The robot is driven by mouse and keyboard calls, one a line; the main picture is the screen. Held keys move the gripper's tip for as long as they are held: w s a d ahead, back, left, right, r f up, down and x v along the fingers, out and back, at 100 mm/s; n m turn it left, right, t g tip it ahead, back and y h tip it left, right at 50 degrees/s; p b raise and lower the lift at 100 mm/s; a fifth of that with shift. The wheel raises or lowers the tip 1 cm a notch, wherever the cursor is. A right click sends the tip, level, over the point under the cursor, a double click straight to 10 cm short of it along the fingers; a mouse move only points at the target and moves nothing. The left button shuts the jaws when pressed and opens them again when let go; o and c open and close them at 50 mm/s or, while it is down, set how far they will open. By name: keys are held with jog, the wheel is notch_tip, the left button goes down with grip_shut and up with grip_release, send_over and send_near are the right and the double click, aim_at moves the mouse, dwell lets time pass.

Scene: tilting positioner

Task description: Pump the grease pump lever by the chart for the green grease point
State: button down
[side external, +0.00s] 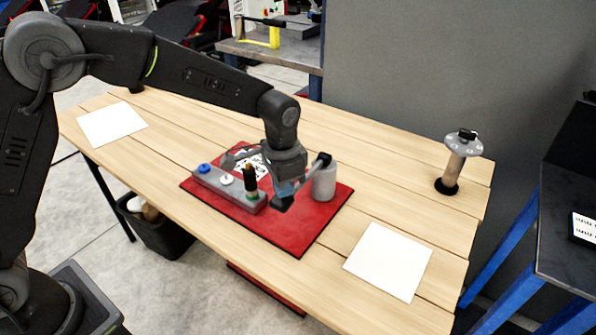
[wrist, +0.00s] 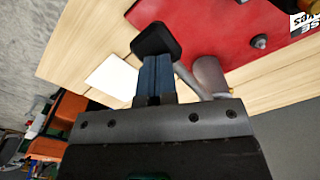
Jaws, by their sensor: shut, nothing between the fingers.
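The grease pump is a grey cylinder (side external: 324,183) on the red mat (side external: 292,240); its body also shows in the wrist view (wrist: 209,76). Its lever, a thin rod with a black knob (side external: 323,159), shows by the cylinder's top. A grey block (side external: 214,183) carries a blue point (side external: 204,168), a white point (side external: 226,180) and a green point (side external: 252,196). A dark, brown-banded upright piece (side external: 250,178) stands at the green one. My gripper (side external: 283,203) is shut and empty, pointing down just left of the pump; its dark tips fill the wrist view's upper middle (wrist: 155,40).
White sheets lie at the right front (side external: 390,262) and far left (side external: 112,124). A post with a round disc top (side external: 463,143) stands at the table's right end. Bare wood surrounds the mat.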

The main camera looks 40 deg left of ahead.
notch_tip(320, 180, up, 13)
dwell(1.0)
dwell(0.5)
jog(key=shift+f, duration=3.25)
jog(key=shift+f, duration=0.1)
jog(key=shift+f, duration=4.05)
notch_tip(320, 180, up, 15)
